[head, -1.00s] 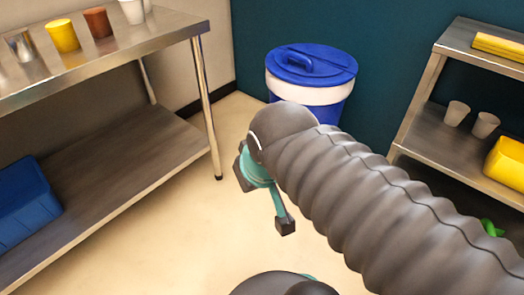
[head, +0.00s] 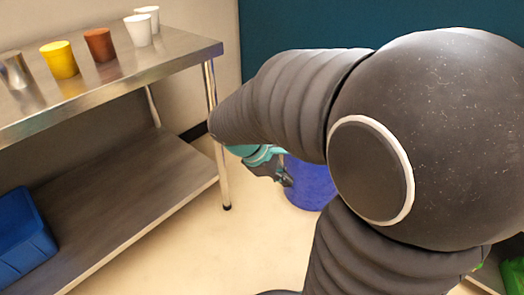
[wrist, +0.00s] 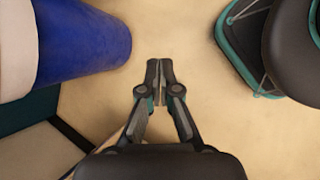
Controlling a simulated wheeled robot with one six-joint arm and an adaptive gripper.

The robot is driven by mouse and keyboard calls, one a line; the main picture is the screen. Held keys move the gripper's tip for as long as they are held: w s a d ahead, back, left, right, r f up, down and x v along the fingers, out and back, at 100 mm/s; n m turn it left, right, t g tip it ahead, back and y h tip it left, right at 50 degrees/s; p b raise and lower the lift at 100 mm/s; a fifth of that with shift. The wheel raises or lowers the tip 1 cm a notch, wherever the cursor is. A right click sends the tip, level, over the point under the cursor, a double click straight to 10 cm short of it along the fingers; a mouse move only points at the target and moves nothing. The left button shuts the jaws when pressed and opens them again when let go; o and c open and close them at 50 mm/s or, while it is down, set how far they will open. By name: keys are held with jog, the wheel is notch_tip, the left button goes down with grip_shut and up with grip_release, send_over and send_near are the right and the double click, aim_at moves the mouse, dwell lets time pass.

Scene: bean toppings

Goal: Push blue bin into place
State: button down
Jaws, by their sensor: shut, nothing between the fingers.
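The round blue bin (head: 311,187) stands on the floor near the back corner. In the head view my arm hides its lid and most of its upper part. In the wrist view its blue side (wrist: 82,42) fills the upper left, with a pale band at the far left edge. My gripper (wrist: 161,72) is shut and empty, to the right of the bin, with a strip of floor showing between them. In the head view my gripper (head: 284,178) overlaps the bin's left edge, and contact cannot be told there.
A steel table (head: 180,52) at left holds several cups. A blue box (head: 20,232) sits on its lower shelf. A table leg (head: 219,150) stands just left of my gripper. The floor (head: 190,255) in front is clear. My arm hides most of the right side.

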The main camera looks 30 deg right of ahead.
jog(key=w+d+f+n+g+h+b, duration=0.1)
jog(key=w+d+f+n+h, duration=0.35)
jog(key=w+f+n, duration=0.2)
jog(key=w+d+f+n+h+b, duration=0.1)
jog(key=w+d+f+n+h, duration=0.3)
jog(key=w+d+f+n, duration=0.25)
jog(key=n+t+h+b, duration=0.2)
jog(key=n+t, duration=0.7)
jog(key=n, duration=0.9)
send_near(297, 179)
jog(key=x, duration=0.7)
jog(key=shift+s+d+r, duration=0.1)
jog(key=shift+s+r, duration=0.05)
